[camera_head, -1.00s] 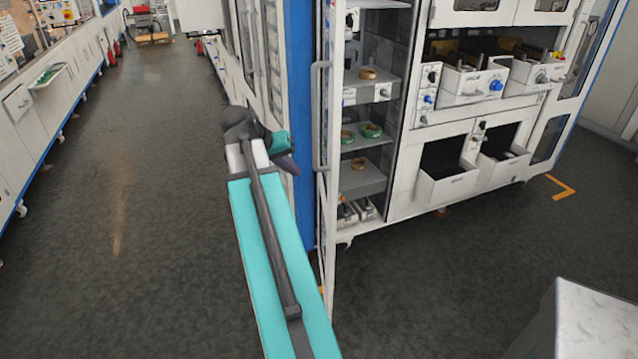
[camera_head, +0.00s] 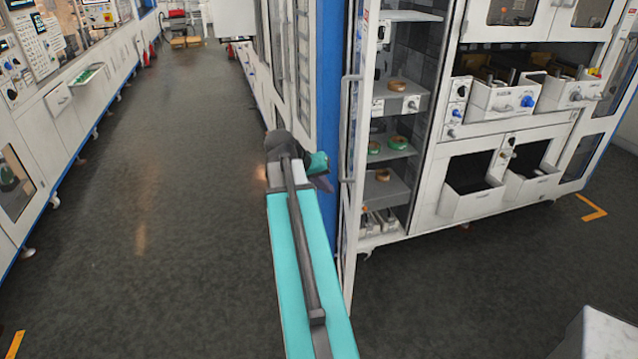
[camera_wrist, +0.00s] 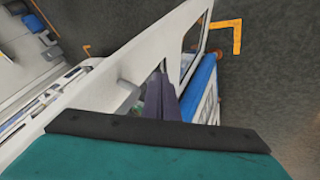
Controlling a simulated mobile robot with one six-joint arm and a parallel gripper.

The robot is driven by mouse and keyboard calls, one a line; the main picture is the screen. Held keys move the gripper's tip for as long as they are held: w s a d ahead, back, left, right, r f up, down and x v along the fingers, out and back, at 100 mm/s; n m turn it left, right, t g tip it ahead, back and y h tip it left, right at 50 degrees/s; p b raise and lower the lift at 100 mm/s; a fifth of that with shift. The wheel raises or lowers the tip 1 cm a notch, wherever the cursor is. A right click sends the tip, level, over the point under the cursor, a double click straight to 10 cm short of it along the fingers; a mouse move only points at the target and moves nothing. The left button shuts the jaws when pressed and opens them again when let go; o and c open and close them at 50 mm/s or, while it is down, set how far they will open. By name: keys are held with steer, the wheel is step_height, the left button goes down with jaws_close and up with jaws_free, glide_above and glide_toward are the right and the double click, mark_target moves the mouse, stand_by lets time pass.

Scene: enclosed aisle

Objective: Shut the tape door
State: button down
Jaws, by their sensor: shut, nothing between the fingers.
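The tape door (camera_head: 352,170) is a tall white framed door with a vertical bar handle. It stands open, seen nearly edge-on, at the left of the cabinet section whose shelves hold tape rolls (camera_head: 397,85). My gripper (camera_head: 324,182) is just left of the door in the head view, with dark fingers partly hidden by my wrist. In the wrist view the shut, empty fingers (camera_wrist: 164,98) overlap a white door frame (camera_wrist: 183,45) with window panes. I cannot tell whether they touch it.
A blue cabinet side (camera_head: 327,100) stands behind the door. White cabinets with open bins (camera_head: 473,190) continue to the right. A long white bench (camera_head: 70,110) lines the left side. The aisle floor (camera_head: 150,190) between is clear. A pale block (camera_head: 605,335) stands at lower right.

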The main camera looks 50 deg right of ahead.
steer(key=s+d+f+p, duration=0.3)
steer(key=s+d, duration=0.1)
steer(key=d, duration=0.1)
steer(key=shift+f, duration=0.4)
